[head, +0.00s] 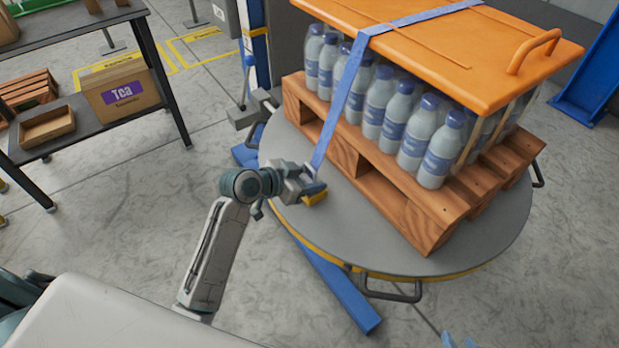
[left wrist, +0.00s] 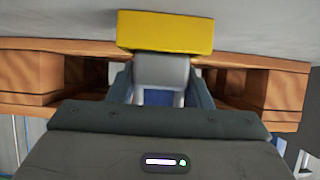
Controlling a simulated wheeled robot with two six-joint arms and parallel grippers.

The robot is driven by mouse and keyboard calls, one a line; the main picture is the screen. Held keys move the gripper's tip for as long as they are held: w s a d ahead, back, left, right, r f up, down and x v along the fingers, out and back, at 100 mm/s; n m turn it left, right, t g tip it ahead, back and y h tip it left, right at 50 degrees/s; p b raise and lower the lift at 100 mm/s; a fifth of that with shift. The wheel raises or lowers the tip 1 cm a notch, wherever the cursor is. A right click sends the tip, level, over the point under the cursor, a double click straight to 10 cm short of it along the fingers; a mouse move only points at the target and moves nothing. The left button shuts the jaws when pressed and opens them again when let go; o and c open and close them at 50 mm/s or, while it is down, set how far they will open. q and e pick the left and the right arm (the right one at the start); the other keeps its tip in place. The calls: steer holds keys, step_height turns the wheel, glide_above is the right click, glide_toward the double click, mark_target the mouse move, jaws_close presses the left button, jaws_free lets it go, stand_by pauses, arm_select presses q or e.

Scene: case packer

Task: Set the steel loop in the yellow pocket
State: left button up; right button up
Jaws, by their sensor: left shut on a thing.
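The blue strap (head: 347,100) runs over the orange lid and down to my left gripper (head: 308,188). My left gripper is shut on a grey metal piece, which appears to be the steel loop (left wrist: 161,72), between its fingers. Blue shows behind the loop in the left wrist view. My right gripper is not in view.
A wooden pallet (head: 375,190) with several bottles (head: 380,102) under an orange lid (head: 450,45) stands on the round turntable (head: 480,245). A black handle (head: 390,293) sticks out at its front.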

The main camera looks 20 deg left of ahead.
arm_select(q)
steer(key=shift+s+f, duration=0.1)
steer(key=shift+f, duration=0.5)
arm_select(e)
steer(key=shift+a, duration=0.1)
